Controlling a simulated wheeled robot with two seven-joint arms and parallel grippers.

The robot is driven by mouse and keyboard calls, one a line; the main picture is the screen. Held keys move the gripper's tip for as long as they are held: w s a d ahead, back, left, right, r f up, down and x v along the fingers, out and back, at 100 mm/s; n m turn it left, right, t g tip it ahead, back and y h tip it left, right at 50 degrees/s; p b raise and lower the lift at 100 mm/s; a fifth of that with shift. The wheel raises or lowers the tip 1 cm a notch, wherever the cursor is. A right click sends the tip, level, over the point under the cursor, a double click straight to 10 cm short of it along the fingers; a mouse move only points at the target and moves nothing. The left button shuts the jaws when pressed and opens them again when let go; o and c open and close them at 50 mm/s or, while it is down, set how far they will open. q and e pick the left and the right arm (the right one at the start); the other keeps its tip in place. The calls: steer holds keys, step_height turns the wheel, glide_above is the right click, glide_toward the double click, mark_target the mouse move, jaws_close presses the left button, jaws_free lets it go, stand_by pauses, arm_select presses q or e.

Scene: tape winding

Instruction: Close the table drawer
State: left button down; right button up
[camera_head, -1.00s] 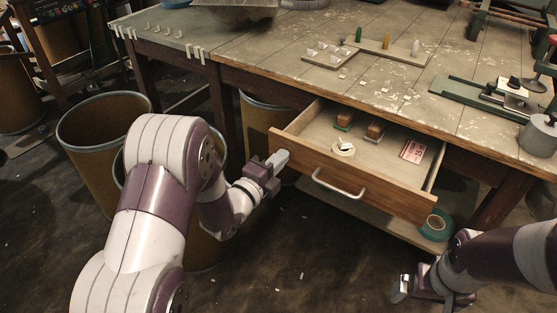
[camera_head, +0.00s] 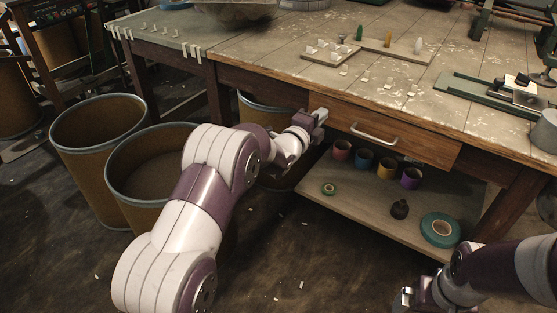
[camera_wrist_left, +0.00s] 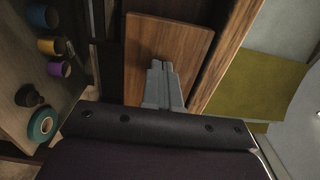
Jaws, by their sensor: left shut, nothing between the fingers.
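The table drawer (camera_head: 408,143) has a brown wooden front with a pale bar handle (camera_head: 374,134). In the head view its front sits close under the tabletop, and the inside of the drawer is hidden. My left gripper (camera_head: 320,115) is shut and empty at the left end of the drawer front. In the left wrist view the shut fingers (camera_wrist_left: 160,66) lie against or just before the wooden front (camera_wrist_left: 172,42); I cannot tell if they touch. My right gripper (camera_head: 404,300) is at the bottom right, partly cut off, well away from the drawer.
A lower shelf (camera_head: 370,207) holds several colored cups, a dark small pot (camera_head: 400,209) and a green tape roll (camera_head: 440,230). Brown bins (camera_head: 98,135) stand left of the table. The tabletop (camera_head: 290,50) carries small parts and tools. The floor in front is mostly clear.

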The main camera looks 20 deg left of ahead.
arm_select(q)
steer(key=shift+w+d+r, duration=0.15)
steer(key=shift+w, duration=0.35)
steer(key=shift+w+d+r, duration=0.1)
steer(key=shift+w+r, duration=0.05)
steer(key=shift+w, duration=0.3)
arm_select(e)
steer(key=shift+w+d+f, duration=0.1)
steer(key=shift+w, duration=0.2)
